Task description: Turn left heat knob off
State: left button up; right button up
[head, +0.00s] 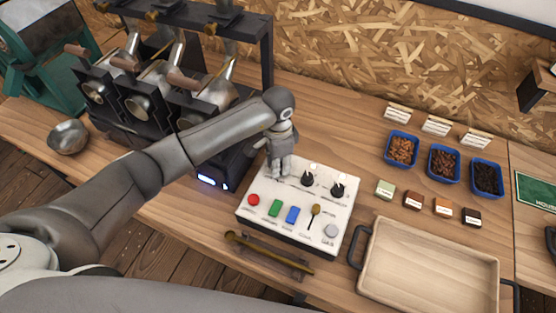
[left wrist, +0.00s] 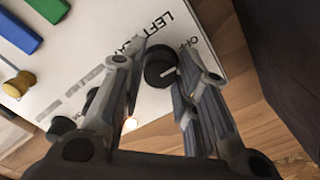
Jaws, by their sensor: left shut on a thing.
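The control box (head: 262,214) is white and stands on the wooden counter. My left gripper (head: 281,168) reaches down to its back left corner. The gripper hides the left heat knob in the head view. In the left wrist view the round black knob (left wrist: 158,70) sits between the two fingers of my left gripper (left wrist: 162,58), which is shut on it. A short white pointer mark shows on the knob, beside printed "LEFT HEAT" lettering. My right gripper is not in view.
Two more black knobs (head: 307,180) (head: 338,190) stand close to the right of my gripper. A red button (head: 253,199), coloured switches and a small lever (head: 314,214) line the box's front. A roaster (head: 160,85) stands behind left; a wooden tray (head: 372,290) lies right.

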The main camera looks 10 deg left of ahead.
pick_arm(q)
jog(key=shift+n, duration=0.3)
jog(key=o, duration=1.1)
jog(key=shift+r, duration=0.1)
notch_tip(320, 180, up, 12)
jog(key=shift+f, duration=0.1)
dwell(0.5)
